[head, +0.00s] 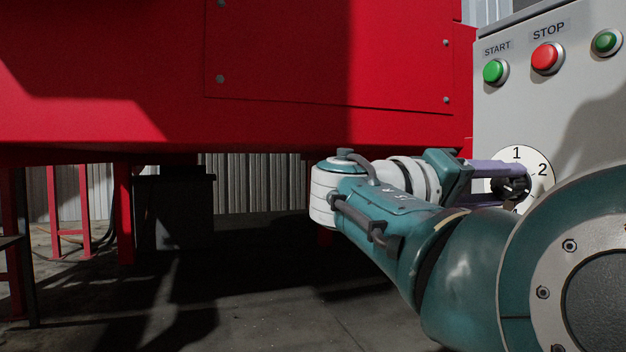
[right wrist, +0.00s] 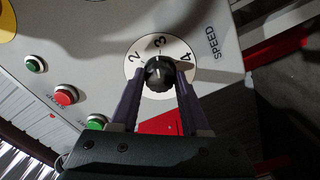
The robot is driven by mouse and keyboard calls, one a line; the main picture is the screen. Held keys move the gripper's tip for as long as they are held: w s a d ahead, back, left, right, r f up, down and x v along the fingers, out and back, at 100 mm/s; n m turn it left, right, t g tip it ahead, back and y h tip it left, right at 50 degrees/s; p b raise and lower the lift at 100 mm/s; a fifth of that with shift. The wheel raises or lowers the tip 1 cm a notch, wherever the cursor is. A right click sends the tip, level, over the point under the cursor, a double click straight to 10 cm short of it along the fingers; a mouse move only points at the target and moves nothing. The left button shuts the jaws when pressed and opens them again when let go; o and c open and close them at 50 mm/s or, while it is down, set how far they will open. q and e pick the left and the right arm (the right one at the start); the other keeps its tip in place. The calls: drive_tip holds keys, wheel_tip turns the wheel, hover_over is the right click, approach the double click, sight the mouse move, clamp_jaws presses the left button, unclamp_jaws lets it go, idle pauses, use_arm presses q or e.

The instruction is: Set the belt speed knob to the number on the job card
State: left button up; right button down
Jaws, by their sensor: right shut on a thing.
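The black belt speed knob (right wrist: 159,75) sits on a white dial (head: 533,158) on the grey control panel. The numbers 1 and 2 show in the head view; 2, 3 and 4 show in the right wrist view, beside the word SPEED. My right gripper (head: 508,184) reaches the knob from the left in the head view. Its two purple fingers (right wrist: 160,90) are shut on the knob, one on either side. I cannot tell for sure which number the knob's mark points to. No job card shows. My left gripper is not in view.
Above the dial the panel carries a green START button (head: 495,71), a red STOP button (head: 547,58) and another green button (head: 606,42). A large red machine housing (head: 250,60) fills the upper left. Open, shadowed floor (head: 270,300) lies below it.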

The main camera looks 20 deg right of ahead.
drive_tip(key=n+p, duration=0.1)
drive_tip(key=n, duration=0.1)
drive_tip(key=n+p, duration=0.1)
drive_tip(key=n, duration=0.1)
drive_tip(key=shift+r+n+p, duration=0.2)
drive_tip(key=shift+n+p, duration=0.1)
drive_tip(key=shift+n, duration=0.1)
drive_tip(key=n+p, duration=0.2)
drive_tip(key=n, duration=0.3)
drive_tip(key=n+p, duration=0.1)
drive_tip(key=n, duration=0.9)
drive_tip(key=shift+f+n, duration=0.1)
drive_tip(key=shift+n, duration=1.1)
drive_tip(key=shift+c, duration=1.9)
unclamp_jaws()
drive_tip(key=shift+a, duration=0.1)
